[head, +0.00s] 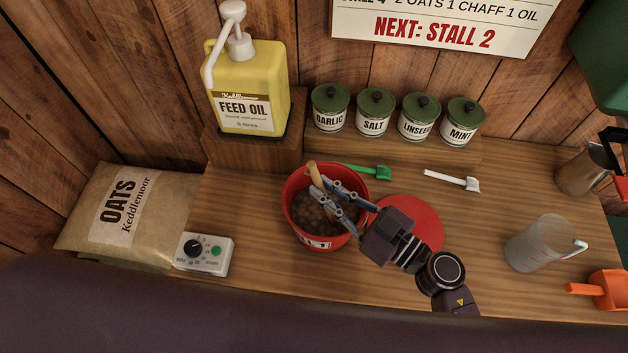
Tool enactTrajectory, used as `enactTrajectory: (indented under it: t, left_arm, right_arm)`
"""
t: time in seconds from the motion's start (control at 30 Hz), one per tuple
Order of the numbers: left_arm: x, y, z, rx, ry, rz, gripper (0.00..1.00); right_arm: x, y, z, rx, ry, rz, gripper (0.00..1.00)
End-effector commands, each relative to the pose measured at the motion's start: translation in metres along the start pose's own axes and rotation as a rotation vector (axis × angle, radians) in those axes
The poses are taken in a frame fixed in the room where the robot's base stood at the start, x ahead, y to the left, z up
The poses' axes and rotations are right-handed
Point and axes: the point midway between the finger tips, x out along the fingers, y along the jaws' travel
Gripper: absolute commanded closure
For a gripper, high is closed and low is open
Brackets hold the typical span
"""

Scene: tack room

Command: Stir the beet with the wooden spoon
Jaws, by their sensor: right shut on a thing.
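A red bucket (293,231) stands on the wooden counter and holds brown lumpy feed, which I take to be the beet (310,213). My right gripper (322,190) reaches over the bucket from the right and is shut on the wooden spoon (314,174). The spoon's pale handle end sticks up above the fingers near the bucket's back rim. Its lower part is hidden by the gripper and the feed, so I cannot tell how deep it reaches. My left gripper is not in view.
A red disc (425,222) lies right of the bucket, partly under my right arm. A timer box (204,254) and an oats sack (125,215) are to the left. A clear jug (540,245) stands at right.

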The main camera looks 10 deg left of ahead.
Motion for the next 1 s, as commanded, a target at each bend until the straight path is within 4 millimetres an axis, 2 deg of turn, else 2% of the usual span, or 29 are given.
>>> enactTrajectory:
  t: [0.1,0.3,0.53,0.77,1.0]
  left_arm:
    - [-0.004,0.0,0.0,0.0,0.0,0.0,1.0]
    - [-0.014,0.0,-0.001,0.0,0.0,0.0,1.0]
    - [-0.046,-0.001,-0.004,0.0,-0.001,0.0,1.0]
    - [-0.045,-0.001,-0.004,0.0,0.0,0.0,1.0]
    - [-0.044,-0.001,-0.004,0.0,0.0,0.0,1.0]
  right_arm:
    - [-0.008,0.014,-0.001,-0.003,0.0,0.0,1.0]
    - [-0.001,0.035,-0.005,-0.002,0.002,-0.001,1.0]
    - [0.011,0.027,-0.029,0.001,0.002,0.0,1.0]
    - [0.024,0.019,-0.047,-0.004,0.002,-0.003,1.0]
    - [0.023,0.021,-0.075,-0.006,0.001,-0.003,1.0]
